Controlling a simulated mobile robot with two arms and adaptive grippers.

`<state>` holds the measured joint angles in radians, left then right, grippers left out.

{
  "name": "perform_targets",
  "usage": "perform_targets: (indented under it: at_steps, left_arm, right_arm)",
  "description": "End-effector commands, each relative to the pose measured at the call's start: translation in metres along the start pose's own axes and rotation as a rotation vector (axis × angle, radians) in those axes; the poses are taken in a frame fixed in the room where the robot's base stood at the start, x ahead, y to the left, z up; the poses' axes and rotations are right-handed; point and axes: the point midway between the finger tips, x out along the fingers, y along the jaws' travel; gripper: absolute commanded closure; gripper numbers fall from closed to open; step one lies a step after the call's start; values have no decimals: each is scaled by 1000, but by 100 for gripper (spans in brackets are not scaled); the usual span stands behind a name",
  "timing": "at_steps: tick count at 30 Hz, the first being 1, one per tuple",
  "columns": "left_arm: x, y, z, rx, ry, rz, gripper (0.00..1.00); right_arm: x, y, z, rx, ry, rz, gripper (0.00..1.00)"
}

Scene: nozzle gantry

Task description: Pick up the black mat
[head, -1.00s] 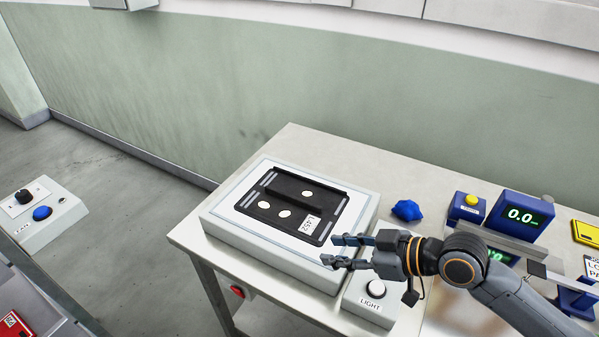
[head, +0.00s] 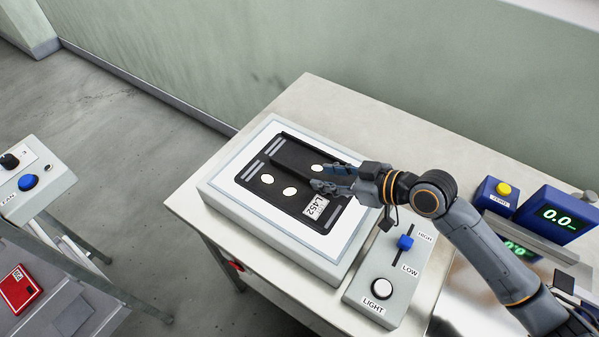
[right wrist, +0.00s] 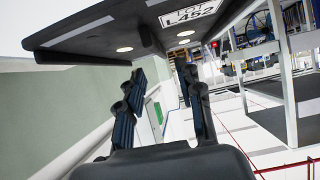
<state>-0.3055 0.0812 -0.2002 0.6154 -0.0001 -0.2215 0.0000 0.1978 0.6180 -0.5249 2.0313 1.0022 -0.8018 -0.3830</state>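The black mat (head: 279,183) is a flat black plate with a raised rib, white round spots and a white L452 label (head: 315,206). It lies on the pale light box (head: 232,205). My right gripper (head: 316,179) reaches in from the right over the mat's right part, near the label and rib. In the right wrist view, the two fingers (right wrist: 160,88) are apart with nothing gripped between them. The mat also shows in that view (right wrist: 95,38), near the fingertips; I cannot tell whether they touch it. My left gripper is not in view.
A LIGHT control box (head: 354,292) with a blue slider and white button stands right of the light box. A blue digital display (head: 556,217) stands farther right. The table (head: 345,108) is clear behind the light box.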

Motion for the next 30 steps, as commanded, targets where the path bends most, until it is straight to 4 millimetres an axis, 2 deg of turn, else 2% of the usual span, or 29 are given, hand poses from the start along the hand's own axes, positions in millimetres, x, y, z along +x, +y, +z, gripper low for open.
perform_targets:
  at_steps: [3,9,14,18,26,27,30]
  left_arm:
    - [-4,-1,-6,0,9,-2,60]
    - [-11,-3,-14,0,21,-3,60]
    - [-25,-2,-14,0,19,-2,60]
    - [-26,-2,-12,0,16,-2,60]
    - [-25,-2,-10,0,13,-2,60]
    - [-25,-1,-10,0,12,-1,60]
    - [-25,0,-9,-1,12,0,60]
  right_arm:
    - [13,0,-1,2,1,-1,64]
    - [26,-1,-3,2,0,-2,64]
    - [49,-1,-8,3,0,-1,64]
    - [65,-1,-4,2,-1,-1,64]
    - [70,-1,-2,-1,-1,0,64]
    - [70,-1,-3,-1,-1,0,66]
    - [69,-1,-2,-1,-1,0,87]
